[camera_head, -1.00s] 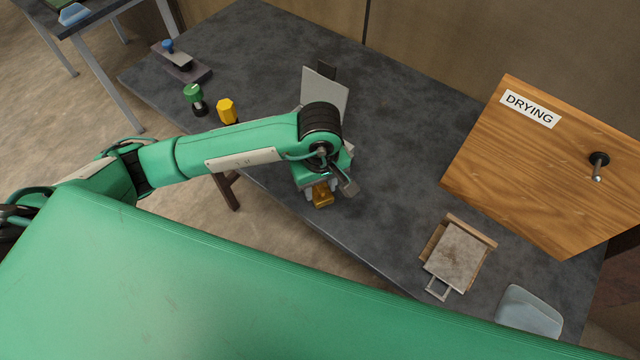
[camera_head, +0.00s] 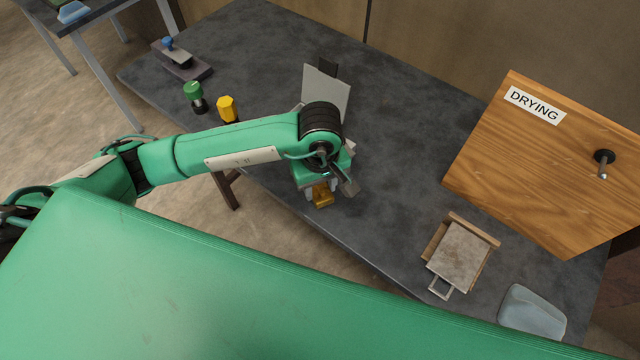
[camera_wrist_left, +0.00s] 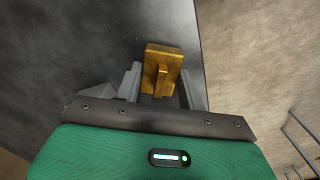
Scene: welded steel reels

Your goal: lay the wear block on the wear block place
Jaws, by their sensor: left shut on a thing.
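The wear block looks to be the brass-coloured block (camera_head: 322,196) with a raised rib. It also shows in the left wrist view (camera_wrist_left: 163,62). My left gripper (camera_head: 320,186) is shut on it, with a finger on either side of the rib in the left wrist view (camera_wrist_left: 162,88). The block is near the front edge of the dark table; I cannot tell whether it touches the top. I cannot tell for sure which spot is the wear block place; my arm hides part of the table. My right gripper is not in view.
A grey upright plate (camera_head: 326,92) stands behind the gripper. Green (camera_head: 194,95) and yellow (camera_head: 227,108) knobbed items and a blue-knobbed tool (camera_head: 178,55) are left. A framed plate (camera_head: 460,256), pale blue piece (camera_head: 532,312) and DRYING board (camera_head: 560,165) are right. Bare table (camera_head: 400,150) lies between.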

